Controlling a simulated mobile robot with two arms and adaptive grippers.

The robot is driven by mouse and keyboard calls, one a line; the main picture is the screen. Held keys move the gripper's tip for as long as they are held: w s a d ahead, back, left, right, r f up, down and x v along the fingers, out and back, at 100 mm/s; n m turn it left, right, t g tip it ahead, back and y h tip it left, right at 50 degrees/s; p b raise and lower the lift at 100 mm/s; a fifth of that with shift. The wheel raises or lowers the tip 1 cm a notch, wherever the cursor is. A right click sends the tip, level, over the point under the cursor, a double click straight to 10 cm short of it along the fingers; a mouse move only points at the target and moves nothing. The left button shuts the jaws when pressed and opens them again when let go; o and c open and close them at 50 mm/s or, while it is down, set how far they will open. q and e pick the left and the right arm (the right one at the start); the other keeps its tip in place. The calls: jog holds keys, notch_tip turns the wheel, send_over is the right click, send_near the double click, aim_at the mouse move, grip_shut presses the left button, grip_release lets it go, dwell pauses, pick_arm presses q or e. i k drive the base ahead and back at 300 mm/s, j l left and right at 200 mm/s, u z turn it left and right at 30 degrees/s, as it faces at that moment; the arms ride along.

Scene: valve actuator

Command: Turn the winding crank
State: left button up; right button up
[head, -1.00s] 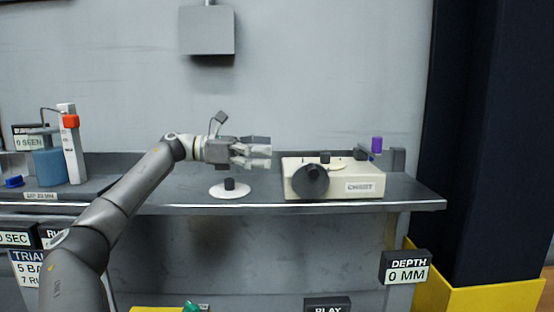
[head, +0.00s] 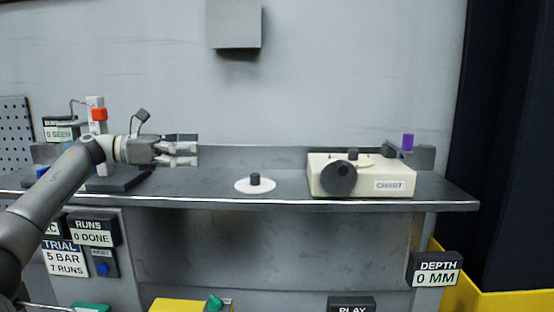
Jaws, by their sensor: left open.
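A cream box labelled CHART (head: 394,186) stands on the right part of the grey bench. A dark round knob or crank disc (head: 338,179) sits on its front left; I cannot tell for sure that it is the winding crank. My left gripper (head: 192,149) is open and empty, above the left part of the bench, pointing right. It is well left of the box and touches nothing visible. My right gripper is out of view.
A white disc with a black knob (head: 255,182) lies on the bench (head: 290,190) between my left gripper and the box. A grey wall box (head: 234,24) hangs above. Signs and a green knob (head: 215,303) are below.

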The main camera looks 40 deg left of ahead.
aim_at(338, 178)
jog(key=u, duration=0.75)
